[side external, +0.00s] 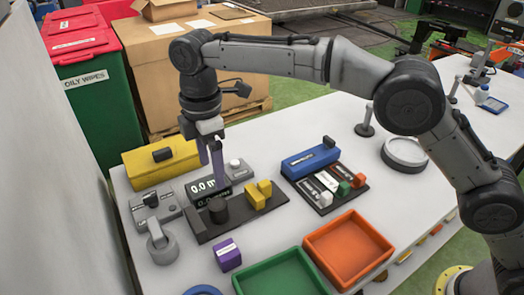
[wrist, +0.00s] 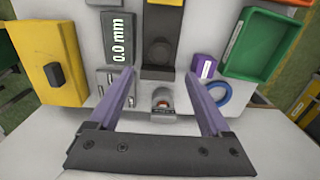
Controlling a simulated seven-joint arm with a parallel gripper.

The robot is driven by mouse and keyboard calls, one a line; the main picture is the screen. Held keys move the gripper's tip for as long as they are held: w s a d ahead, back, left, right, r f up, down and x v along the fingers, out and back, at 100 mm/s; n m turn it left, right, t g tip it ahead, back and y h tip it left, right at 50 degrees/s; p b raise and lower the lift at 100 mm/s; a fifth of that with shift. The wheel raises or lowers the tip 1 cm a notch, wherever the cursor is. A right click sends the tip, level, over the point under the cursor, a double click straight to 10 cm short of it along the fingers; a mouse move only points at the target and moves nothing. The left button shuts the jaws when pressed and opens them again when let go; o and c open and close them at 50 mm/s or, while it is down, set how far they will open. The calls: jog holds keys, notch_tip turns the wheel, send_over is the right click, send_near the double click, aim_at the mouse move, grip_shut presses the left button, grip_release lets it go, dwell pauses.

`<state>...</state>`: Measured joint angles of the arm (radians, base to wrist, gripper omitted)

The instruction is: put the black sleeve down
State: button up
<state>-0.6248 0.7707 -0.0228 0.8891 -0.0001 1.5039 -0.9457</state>
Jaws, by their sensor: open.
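The black sleeve (side external: 218,211) stands upright on the near end of the dark rail plate (side external: 205,236). In the wrist view it (wrist: 158,51) shows as a dark round shape on the plate, beyond my fingertips. My gripper (side external: 211,165) is above the plate in the side view, with its two purple fingers pointing down. In the wrist view my gripper (wrist: 162,86) has its fingers spread wide with nothing between them. The gripper and sleeve are apart.
A display reading 0.0 mm (side external: 202,187) and a yellow block (side external: 258,195) are close to the sleeve. A purple box (side external: 228,255), green tray (side external: 275,275), orange tray (side external: 350,248) and yellow case (side external: 160,163) stand around.

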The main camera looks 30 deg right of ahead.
jog(key=s+d+r+m+t, duration=0.1)
jog(key=s+d+r+m, duration=0.25)
jog(key=d, duration=0.35)
jog(key=s+d+r+m+t+y, duration=0.1)
jog(key=s+d+r+m, duration=0.2)
jog(key=d, duration=0.4)
jog(key=s+d+r+m+t, duration=0.1)
jog(key=s+d+r+m, duration=0.15)
jog(key=d+r, duration=0.35)
jog(key=s+d+f+m+t, duration=0.1)
jog(key=s+d+f+m, duration=0.2)
jog(key=s, duration=0.4)
jog(key=s+d+f+m, duration=0.3)
jog(key=s+d, duration=0.2)
jog(key=s, duration=0.1)
jog(key=s+d+f+m+t+h, duration=0.1)
jog(key=s+d+f+m, duration=0.2)
jog(key=s+d, duration=0.2)
jog(key=s, duration=0.2)
jog(key=shift+s+t, duration=0.3)
